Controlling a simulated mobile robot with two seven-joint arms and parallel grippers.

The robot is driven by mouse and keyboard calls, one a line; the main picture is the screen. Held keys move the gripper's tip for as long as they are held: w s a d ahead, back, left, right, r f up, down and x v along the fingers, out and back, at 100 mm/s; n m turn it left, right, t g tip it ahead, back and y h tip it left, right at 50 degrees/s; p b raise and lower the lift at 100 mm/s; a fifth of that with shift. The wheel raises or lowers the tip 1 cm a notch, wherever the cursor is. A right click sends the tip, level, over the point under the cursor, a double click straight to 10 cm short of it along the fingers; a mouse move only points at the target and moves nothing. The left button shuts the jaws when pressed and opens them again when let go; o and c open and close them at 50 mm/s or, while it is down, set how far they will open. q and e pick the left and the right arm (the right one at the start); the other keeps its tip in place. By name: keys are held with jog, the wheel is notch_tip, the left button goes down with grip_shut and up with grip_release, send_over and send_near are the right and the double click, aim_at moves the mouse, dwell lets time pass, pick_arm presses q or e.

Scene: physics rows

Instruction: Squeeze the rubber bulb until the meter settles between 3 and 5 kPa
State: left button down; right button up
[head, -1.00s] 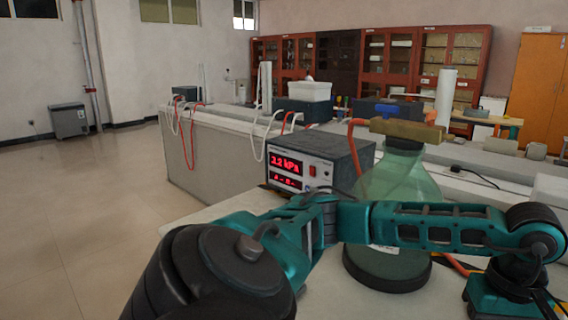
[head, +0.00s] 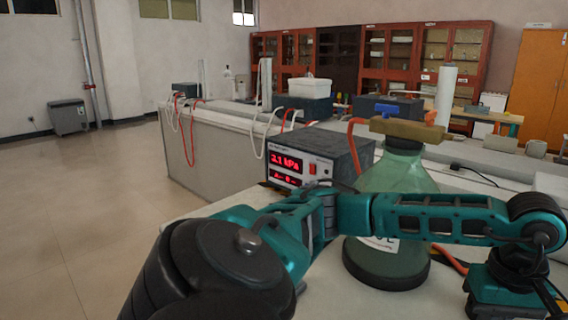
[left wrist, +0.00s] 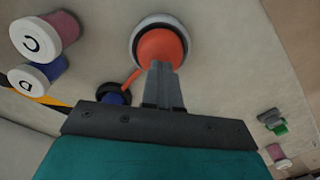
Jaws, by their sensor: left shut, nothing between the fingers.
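The meter (head: 313,162) is a grey box with red digits. Its upper line seems to read 2.1 kPa, but the first digit is blurred. The orange-red rubber bulb (left wrist: 160,48) sits in a pale ring-shaped holder in the left wrist view. My left gripper (left wrist: 162,68) is shut with its fingers together. The fingertips overlap the near edge of the bulb in that view; whether they press on it I cannot tell. In the head view my left arm crosses in front of the bench, and the bulb is not visible there. My right gripper is not in view.
A large green glass bottle (head: 398,185) with a brown stopper and blue valve stands behind my arm. Capped jars (left wrist: 45,38) lie left in the wrist view, with a small green item (left wrist: 278,127) at right.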

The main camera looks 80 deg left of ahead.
pick_arm(q)
jog(key=shift+f, duration=0.1)
jog(key=shift+f+b, duration=1.6)
jog(key=shift+f, duration=0.1)
jog(key=shift+r, duration=0.1)
jog(key=shift+r+p, duration=1.1)
jog(key=shift+r, duration=0.6)
jog(key=shift+r, duration=0.1)
notch_tip(320, 180, up, 7)
jog(key=p, duration=0.4)
